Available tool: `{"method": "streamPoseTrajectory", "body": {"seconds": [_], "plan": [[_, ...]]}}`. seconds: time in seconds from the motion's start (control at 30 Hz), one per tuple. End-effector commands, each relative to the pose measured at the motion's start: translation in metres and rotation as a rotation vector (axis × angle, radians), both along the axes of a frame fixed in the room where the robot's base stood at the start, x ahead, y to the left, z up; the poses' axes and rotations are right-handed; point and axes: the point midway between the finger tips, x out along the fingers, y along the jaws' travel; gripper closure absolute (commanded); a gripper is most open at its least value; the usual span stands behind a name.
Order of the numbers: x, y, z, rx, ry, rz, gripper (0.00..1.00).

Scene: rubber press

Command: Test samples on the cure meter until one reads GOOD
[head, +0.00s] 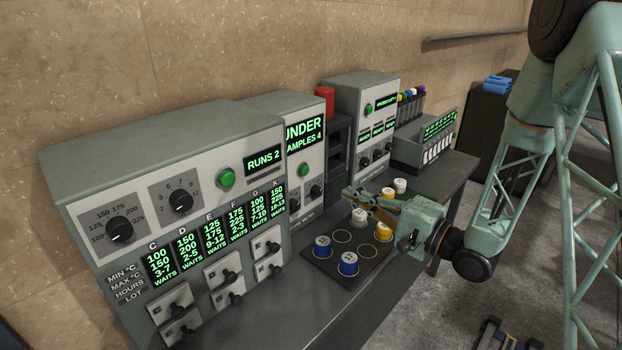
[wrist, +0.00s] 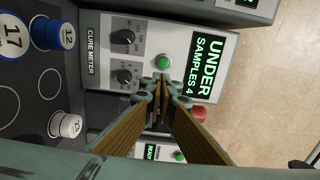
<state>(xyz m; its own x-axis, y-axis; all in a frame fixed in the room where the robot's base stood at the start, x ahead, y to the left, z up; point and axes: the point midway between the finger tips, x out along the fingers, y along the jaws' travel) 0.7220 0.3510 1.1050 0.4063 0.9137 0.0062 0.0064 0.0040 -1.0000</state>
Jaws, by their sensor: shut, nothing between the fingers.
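The cure meter (wrist: 103,48) is a grey box with two black knobs, a green button (wrist: 162,62) and a display (wrist: 203,65) reading UNDER, SAMPLES 4. In the head view its display (head: 304,134) is partly cut off by the left cabinet. My gripper (wrist: 162,88) is shut and empty, its tips close to the green button; contact is unclear. The dark sample tray (head: 317,259) holds blue-sided samples 12 (head: 323,248) and 17 (head: 348,263), a white sample (head: 360,217) and a yellow one (head: 383,232); other white-topped samples (head: 400,185) stand at its back.
Another panel machine (head: 359,95) and a rack with a green display (head: 439,124) stand right. A red cylinder (head: 325,98) sits behind. Several tray rings are empty.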

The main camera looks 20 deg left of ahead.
Motion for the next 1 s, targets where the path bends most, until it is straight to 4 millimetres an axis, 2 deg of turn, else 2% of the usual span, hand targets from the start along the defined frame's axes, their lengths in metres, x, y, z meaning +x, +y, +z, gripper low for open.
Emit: {"method": "streamPoseTrajectory", "body": {"seconds": [0.27,0.67,1.0], "plan": [[-0.0061,-0.0041,0.0091,-0.004,0.006,-0.003,1.0],[-0.0065,-0.0043,0.0097,-0.004,0.006,-0.003,1.0],[-0.0027,0.0044,0.0093,-0.005,0.007,-0.003,1.0]]}}
